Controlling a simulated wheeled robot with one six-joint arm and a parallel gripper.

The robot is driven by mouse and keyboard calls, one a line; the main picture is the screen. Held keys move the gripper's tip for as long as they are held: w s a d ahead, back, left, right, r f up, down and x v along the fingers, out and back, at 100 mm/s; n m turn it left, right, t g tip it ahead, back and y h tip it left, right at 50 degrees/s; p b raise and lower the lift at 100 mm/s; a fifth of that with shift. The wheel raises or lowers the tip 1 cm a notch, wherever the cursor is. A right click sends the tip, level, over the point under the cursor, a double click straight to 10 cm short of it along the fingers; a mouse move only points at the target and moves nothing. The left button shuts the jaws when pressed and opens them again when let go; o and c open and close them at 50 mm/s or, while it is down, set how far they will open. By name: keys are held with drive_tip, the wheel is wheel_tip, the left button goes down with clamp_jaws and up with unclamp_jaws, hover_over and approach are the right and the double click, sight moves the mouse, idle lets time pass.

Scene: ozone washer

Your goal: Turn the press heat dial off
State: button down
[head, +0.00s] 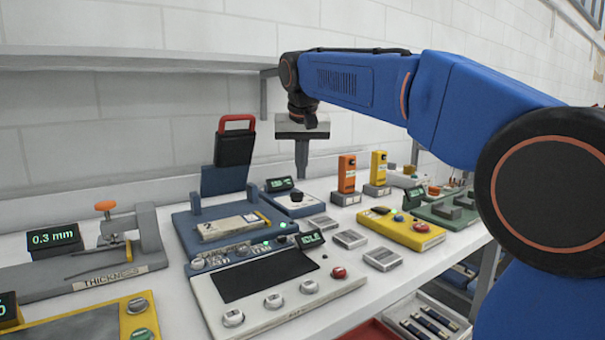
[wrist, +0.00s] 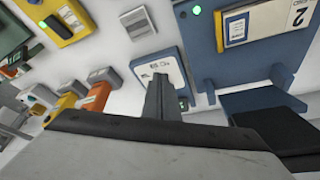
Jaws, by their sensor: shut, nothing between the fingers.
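The heat dial box (head: 293,206) is a small blue and white unit beside the press, with a black knob (head: 297,196) on top. A small dark display (head: 279,184) with lit characters, too small to read, stands behind it. My gripper (head: 301,178) is shut and points down just above the knob; I cannot tell whether it touches. In the wrist view my shut fingers (wrist: 166,88) reach over the dial box (wrist: 150,62) and hide its knob. The blue press (head: 192,226) stands left of the dial, its red-handled lever (head: 236,148) raised.
A white control panel (head: 212,297) with several knobs stands in front. Orange (head: 347,174) and yellow (head: 378,168) upright units stand to the right, near a yellow box (head: 392,229). Small metal blocks (head: 350,239) lie between. A shelf (head: 130,60) runs along the wall behind.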

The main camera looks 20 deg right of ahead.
sight(297, 195)
drive_tip(key=x, duration=0.8)
drive_tip(key=shift+f, duration=0.15)
drive_tip(key=w, duration=0.2)
drive_tip(key=shift+w+d+f, duration=0.2)
drive_tip(key=shift+w+d, duration=0.05)
drive_tip(key=shift+w, duration=0.05)
drive_tip(key=shift+w+d, duration=0.15)
drive_tip(key=shift+w, duration=0.6)
